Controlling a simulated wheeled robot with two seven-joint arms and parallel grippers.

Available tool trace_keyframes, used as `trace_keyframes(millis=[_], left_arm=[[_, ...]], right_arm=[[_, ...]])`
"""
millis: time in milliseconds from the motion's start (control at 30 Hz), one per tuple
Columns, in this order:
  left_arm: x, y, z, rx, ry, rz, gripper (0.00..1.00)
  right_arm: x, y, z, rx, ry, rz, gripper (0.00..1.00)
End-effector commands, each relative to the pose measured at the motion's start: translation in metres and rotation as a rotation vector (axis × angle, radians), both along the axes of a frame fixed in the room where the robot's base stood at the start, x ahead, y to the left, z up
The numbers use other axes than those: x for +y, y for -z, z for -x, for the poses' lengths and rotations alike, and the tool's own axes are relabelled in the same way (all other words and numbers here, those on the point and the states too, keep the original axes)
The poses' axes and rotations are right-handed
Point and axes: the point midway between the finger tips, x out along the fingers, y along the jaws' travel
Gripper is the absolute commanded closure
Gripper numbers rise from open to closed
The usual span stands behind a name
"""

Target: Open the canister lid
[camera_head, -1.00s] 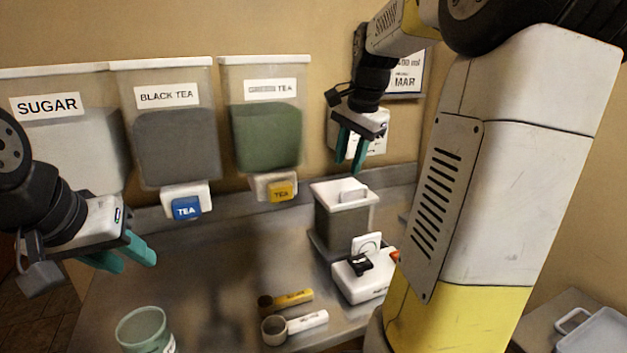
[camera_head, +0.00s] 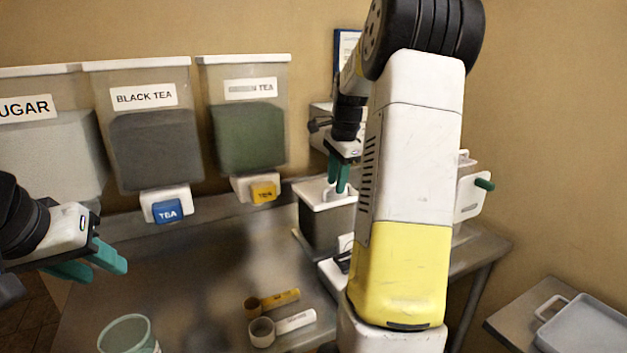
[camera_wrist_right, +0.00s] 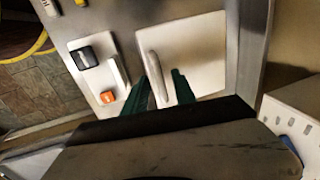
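The canister (camera_head: 318,225) is a dark grey bin with a white lid (camera_head: 312,194) on top, standing at the back of the steel counter. The lid is seated flat and also fills the middle of the right wrist view (camera_wrist_right: 205,55). Its raised white handle (camera_wrist_right: 154,72) shows there. My right gripper (camera_head: 338,181) is over the lid with its teal fingers pointing down. In the right wrist view its fingers (camera_wrist_right: 161,92) are apart, one on each side of the handle's near end; contact is not clear. My left gripper (camera_head: 98,266) is open and empty at the left.
Wall dispensers for sugar (camera_head: 45,150), black tea (camera_head: 155,145) and another tea (camera_head: 248,135) hang behind. A white device (camera_wrist_right: 98,70) stands beside the canister. Two scoops (camera_head: 285,327) and a green cup (camera_head: 128,335) are in front. A side table (camera_head: 510,325) is at right.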

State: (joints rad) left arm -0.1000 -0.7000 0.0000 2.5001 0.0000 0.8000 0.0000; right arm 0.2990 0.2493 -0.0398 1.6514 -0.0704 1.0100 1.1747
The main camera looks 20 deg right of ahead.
Motion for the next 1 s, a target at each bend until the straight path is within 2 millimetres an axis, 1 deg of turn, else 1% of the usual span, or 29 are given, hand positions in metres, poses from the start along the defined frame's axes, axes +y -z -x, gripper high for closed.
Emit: trace_keyframes(millis=[233,267,400,433,1000], left_arm=[[0.0,0.0,0.0,0.0,0.0,0.0,0.64],[0.0,0.0,0.0,0.0,0.0,0.0,0.64],[0.0,0.0,0.0,0.0,0.0,0.0,0.64],[0.0,0.0,0.0,0.0,0.0,0.0,0.64],[0.0,0.0,0.0,0.0,0.0,0.0,0.64]], right_arm=[[-0.0001,0.0015,-0.0004,-0.001,0.0,0.001,0.68],[-0.0001,0.0015,-0.0004,-0.001,0.0,0.001,0.7],[-0.0002,0.0013,-0.0004,-0.001,0.0,0.001,0.97],[-0.0002,0.0012,-0.0003,-0.001,0.0,0.001,1.0],[-0.0003,0.0008,-0.0004,-0.002,0.0,0.001,1.0]])
